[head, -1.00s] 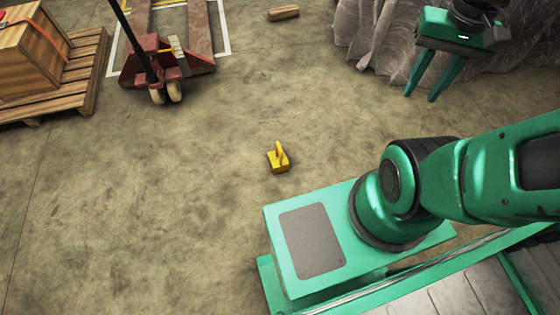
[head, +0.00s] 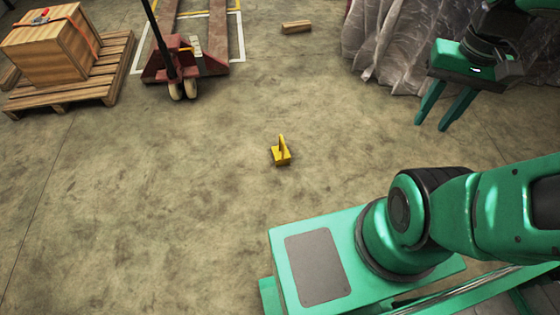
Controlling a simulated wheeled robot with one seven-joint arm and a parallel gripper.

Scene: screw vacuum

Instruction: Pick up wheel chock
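The wheel chock (head: 281,153) is a small yellow piece with an upright handle-like part. It sits on the concrete floor near the middle of the head view, just beyond the front of my green base. My gripper (head: 443,92) is at the upper right, with two green fingers pointing down and a clear gap between them. It is open and empty, well to the right of the chock and apart from it.
A red pallet jack (head: 184,62) stands at the upper left, beside a wooden crate (head: 50,48) on a pallet (head: 112,72). A small wooden block (head: 296,27) lies at the top. Grey plastic-wrapped goods (head: 392,45) stand behind my gripper. The floor around the chock is clear.

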